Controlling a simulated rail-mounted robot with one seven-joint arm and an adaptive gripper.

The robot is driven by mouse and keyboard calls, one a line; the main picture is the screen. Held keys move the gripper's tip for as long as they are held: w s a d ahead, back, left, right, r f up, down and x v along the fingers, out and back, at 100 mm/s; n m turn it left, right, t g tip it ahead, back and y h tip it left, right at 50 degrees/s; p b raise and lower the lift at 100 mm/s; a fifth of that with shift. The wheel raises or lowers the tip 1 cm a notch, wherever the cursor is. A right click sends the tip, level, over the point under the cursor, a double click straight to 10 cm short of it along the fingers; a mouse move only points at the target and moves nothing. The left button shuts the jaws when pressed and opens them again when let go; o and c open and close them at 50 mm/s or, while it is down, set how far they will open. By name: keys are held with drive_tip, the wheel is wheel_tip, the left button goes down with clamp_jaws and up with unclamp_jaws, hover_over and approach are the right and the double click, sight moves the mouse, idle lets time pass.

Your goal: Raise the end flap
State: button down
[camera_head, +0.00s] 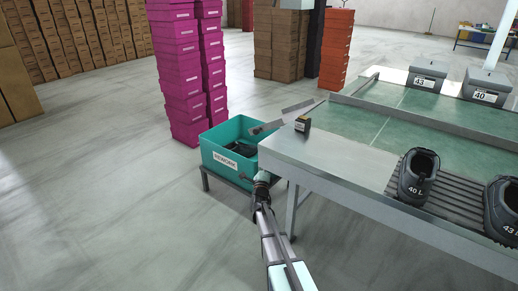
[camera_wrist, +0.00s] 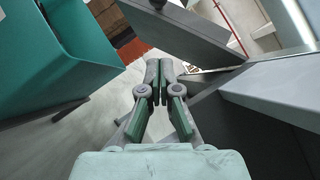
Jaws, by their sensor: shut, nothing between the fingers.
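The end flap (camera_head: 285,114) is a narrow grey plate at the left end of the conveyor table (camera_head: 285,155). In the head view it slants down to the left, its lower end over the teal bin. In the wrist view, a dark grey plate (camera_wrist: 185,32) that looks like the flap crosses above the fingertips. My gripper (camera_wrist: 160,68) is shut and empty, its fingertips between the bin and the table end. I cannot tell whether they touch the plate. In the head view my gripper (camera_head: 262,178) is low beside the table corner, its fingertips hard to make out.
The teal REWORK bin (camera_head: 226,158) holds dark items and stands on a low stand left of the table; its wall (camera_wrist: 75,45) is close to my gripper. Magenta box stacks (camera_head: 183,75) stand behind.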

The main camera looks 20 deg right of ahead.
approach(260, 131)
drive_tip(key=w+d, duration=0.1)
drive_tip(key=d, duration=0.2)
drive_tip(key=shift+w+a+r+b, duration=0.15)
drive_tip(key=shift+w+r+b, duration=0.05)
drive_tip(key=shift+w, duration=0.3)
drive_tip(key=shift+w+a+r+b, duration=0.2)
drive_tip(key=shift+w, duration=0.25)
drive_tip(key=shift+w+a+r+b, duration=0.15)
drive_tip(key=shift+w+r+b, duration=0.1)
drive_tip(key=shift+w, duration=0.25)
